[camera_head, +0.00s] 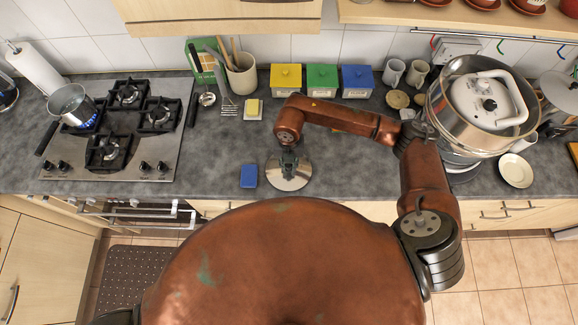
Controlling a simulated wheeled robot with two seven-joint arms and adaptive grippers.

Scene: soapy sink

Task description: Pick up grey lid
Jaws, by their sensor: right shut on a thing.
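The grey lid (289,181) is a round, shiny metal disc at the front of the dark counter, near the middle of the head view. My right gripper (288,165) points down over its centre and is shut on it, where the knob would be; the fingers hide that part. The lid looks flat and level. I cannot tell whether it touches the counter or is slightly above it. My left gripper is not in view.
A blue sponge (249,176) lies just left of the lid. A gas stove (160,165) with a small pot (72,105) over a blue flame is at left. Yellow, green and blue boxes (322,80) stand at the back. A large steel pot (462,140) stands at right, beside my right arm.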

